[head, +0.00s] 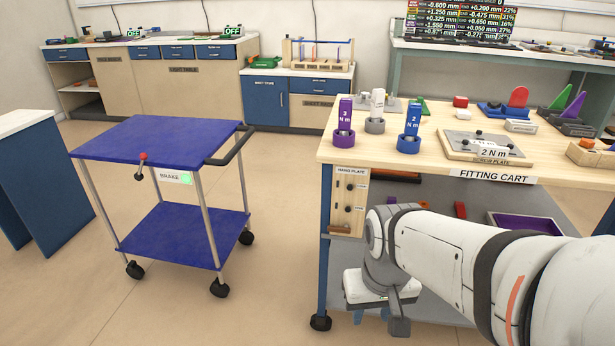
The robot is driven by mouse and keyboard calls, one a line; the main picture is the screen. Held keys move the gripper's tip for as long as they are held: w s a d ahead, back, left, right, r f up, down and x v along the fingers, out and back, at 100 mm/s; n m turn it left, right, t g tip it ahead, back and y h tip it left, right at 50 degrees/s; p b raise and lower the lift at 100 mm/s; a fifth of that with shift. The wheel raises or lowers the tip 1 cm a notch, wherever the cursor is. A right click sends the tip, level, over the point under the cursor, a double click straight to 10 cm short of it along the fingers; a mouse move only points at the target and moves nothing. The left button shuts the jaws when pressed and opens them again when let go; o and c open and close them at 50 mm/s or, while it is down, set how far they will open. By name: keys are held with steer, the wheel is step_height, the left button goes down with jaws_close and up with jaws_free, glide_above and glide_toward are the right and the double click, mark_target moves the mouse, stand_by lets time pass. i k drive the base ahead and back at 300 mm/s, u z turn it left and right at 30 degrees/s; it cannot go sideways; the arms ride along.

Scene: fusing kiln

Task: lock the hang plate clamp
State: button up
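The hang plate (340,207) is a pale upright wooden panel with a "HANG PLATE" label, at the left front of the fitting cart (347,150).
A blue trolley (160,138) with a red-knobbed brake lever stands left. Open floor lies between it and the cart. Benches line the back wall.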

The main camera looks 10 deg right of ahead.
mark_target(346, 229)
steer(key=i, duration=0.85)
steer(key=z, duration=0.05)
